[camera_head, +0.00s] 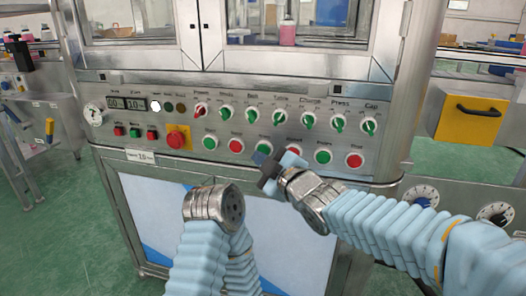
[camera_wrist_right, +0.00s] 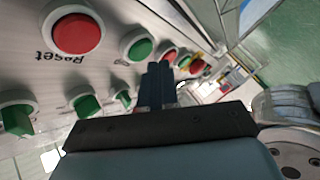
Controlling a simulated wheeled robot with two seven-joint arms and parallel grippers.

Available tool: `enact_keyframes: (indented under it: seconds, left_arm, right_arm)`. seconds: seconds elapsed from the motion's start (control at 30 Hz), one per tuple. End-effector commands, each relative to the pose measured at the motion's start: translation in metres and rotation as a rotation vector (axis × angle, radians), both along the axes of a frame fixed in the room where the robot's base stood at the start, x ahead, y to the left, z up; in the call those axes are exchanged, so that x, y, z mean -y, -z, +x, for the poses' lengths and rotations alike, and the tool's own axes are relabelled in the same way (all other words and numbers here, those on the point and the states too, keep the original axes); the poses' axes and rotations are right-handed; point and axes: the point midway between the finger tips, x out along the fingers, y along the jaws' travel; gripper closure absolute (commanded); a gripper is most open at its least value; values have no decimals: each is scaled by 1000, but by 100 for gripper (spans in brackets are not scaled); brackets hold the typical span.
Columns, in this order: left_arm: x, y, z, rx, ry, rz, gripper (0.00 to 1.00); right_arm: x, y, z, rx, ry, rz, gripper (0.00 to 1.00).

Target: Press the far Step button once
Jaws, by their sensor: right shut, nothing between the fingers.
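The control panel carries a lower row of green and red push buttons whose small labels I mostly cannot read. A green button (camera_head: 264,147) sits just left of the red Reset button (camera_head: 292,151); in the right wrist view they are the green button (camera_wrist_right: 138,45) and the red Reset button (camera_wrist_right: 78,33). My right gripper (camera_head: 262,160) is shut and empty, its dark fingertips just below that green button in the head view. The fingers (camera_wrist_right: 157,84) also show in the right wrist view; I cannot tell whether they touch the panel. My left wrist shows low in the middle, but no left fingers show.
Above the buttons runs a row of selector knobs (camera_head: 280,117). A red emergency stop (camera_head: 176,139) on a yellow plate is at the left. A metal ledge (camera_head: 240,170) runs below the panel. A yellow drawer (camera_head: 470,122) stands at the right.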

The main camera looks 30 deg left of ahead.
Motion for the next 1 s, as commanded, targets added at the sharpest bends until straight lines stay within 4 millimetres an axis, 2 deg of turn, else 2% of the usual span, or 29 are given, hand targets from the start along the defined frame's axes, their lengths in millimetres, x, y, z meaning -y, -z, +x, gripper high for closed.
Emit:
enact_keyframes:
  seconds: [1.0]
  left_arm:
    - [0,-2,0,0,0,0,65]
  right_arm:
    - [-2,0,9,0,0,0,100]
